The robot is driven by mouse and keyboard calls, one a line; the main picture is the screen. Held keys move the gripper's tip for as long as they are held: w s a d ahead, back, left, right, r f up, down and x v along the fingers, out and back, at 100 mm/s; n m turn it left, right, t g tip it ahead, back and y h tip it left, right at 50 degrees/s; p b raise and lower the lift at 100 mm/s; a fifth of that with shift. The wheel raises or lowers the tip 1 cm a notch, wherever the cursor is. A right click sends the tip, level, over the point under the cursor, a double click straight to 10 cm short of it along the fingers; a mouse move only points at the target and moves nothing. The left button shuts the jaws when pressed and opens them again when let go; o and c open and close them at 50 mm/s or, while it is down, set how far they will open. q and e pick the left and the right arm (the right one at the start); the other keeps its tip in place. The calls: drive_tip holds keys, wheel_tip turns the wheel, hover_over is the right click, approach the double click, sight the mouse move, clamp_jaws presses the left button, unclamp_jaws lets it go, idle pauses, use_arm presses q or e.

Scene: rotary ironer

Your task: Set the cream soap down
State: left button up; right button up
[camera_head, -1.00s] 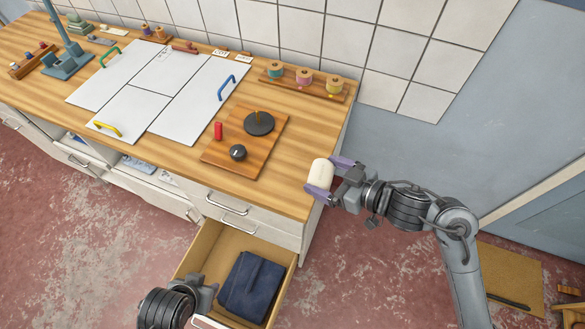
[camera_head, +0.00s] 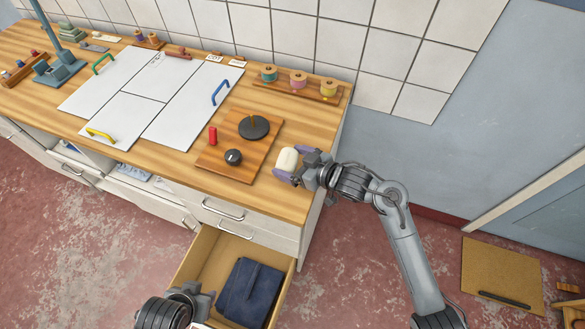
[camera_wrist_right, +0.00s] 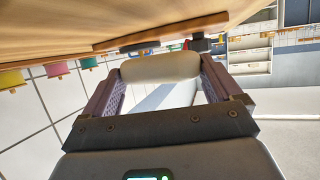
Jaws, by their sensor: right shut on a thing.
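The cream soap (camera_head: 287,160) is a pale rounded block held between the purple fingertips of my right gripper (camera_head: 287,166). It is over the right end of the wooden counter (camera_head: 262,199), right of the wooden board. I cannot tell whether it touches the counter. In the right wrist view the soap (camera_wrist_right: 160,67) spans the gap between both fingers, close to the wood surface. My left gripper (camera_head: 200,302) is at the front of the open drawer, low in the picture. Its fingers are too hidden to read.
A wooden board (camera_head: 235,165) with a dark disc, a black knob and a red piece lies left of the soap. A spool rack (camera_head: 300,88) stands behind. The open drawer (camera_head: 212,262) holds folded dark cloth (camera_head: 250,292). Bare counter lies in front of the soap.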

sight(293, 170)
drive_tip(key=shift+f, duration=0.8)
drive_tip(key=shift+f+p, duration=0.6)
drive_tip(key=shift+f, duration=0.45)
drive_tip(key=shift+f, duration=0.1)
drive_tip(key=shift+f, duration=0.15)
drive_tip(key=o, duration=0.8)
drive_tip(key=shift+c, duration=0.2)
